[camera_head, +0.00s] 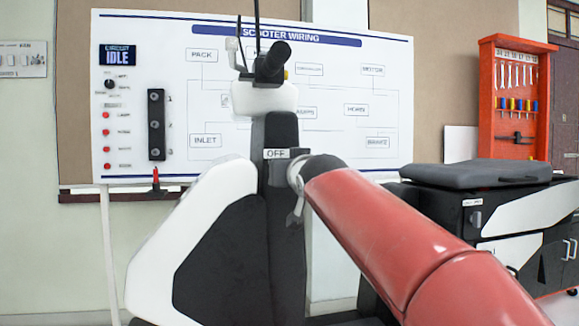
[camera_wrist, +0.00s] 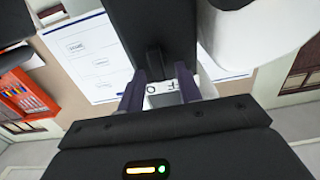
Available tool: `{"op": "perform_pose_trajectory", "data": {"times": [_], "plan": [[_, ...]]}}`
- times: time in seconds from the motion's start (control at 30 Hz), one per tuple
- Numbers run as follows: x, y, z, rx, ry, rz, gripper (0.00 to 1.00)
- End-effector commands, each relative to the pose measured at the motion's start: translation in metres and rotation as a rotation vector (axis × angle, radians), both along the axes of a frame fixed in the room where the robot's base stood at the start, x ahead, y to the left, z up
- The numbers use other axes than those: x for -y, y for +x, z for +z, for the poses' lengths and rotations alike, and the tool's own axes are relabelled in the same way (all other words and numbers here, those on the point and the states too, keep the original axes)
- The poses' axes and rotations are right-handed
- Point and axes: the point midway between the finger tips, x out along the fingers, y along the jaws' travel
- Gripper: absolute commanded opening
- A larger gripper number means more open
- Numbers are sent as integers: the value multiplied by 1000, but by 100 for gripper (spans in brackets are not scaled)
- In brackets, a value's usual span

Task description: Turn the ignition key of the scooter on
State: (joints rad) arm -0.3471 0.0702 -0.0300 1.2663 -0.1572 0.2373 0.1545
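The scooter's front stands in the middle of the head view, with a black column (camera_head: 281,130) and white panels (camera_head: 205,200). A label reading OFF (camera_head: 277,153) is on the column, just left of my arm's end. The label also shows upside down in the wrist view (camera_wrist: 163,88). I cannot make out the ignition key in either view; my arm covers the area right of and below the label. My gripper (camera_wrist: 160,92) has two dark purple fingers, apart, one on each side of the label and close to the column. Nothing is visibly held between them.
A white board (camera_head: 345,130) headed SCOOTER WIRING stands behind, its display (camera_head: 117,55) reading CIRCUIT IDLE. The scooter's handlebar grip (camera_head: 272,62) rises above the column. A red tool cabinet (camera_head: 514,100) and a dark seat (camera_head: 475,174) on a black and white body are at right.

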Motion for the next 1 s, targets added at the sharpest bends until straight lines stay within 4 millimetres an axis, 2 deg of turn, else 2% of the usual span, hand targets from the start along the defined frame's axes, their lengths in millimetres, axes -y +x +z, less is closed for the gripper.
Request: {"op": "perform_pose_trajectory", "data": {"times": [0.23, 0.5, 0.77, 1.0], "plan": [[0, 1, 0, 1, 0, 0, 35], [0, 1, 0, 0, 0, 0, 0], [1, 1, -1, -7, 24, 0, 0], [2, 1, -2, -39, 135, -1, 0]]}}
